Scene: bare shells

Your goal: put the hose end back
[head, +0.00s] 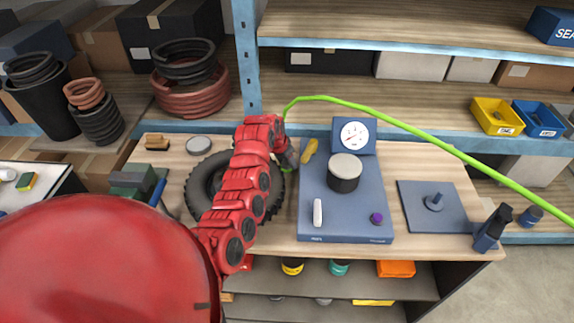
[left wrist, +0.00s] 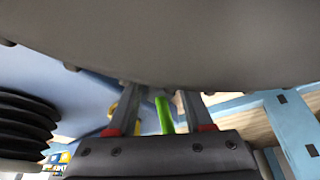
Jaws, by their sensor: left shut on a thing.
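The bright green hose (head: 420,132) runs from my left gripper (head: 288,158) up over the bench and off to the right edge. My left gripper is shut on the hose at its end, above the bench between the black tyre (head: 202,183) and the blue machine base (head: 343,221). In the left wrist view a short green length of hose (left wrist: 164,115) shows between the two fingers (left wrist: 163,118). The tip itself is mostly hidden. A flat blue plate (head: 412,222) with an upright peg (head: 435,202) lies on the right of the bench. My right gripper is not in view.
The blue base carries a dial gauge (head: 354,134), a dark drum with a pale top (head: 345,172), a white handle (head: 318,212) and a purple knob (head: 377,218). A black and blue tool (head: 490,230) stands at the bench's right corner. Shelves stand behind.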

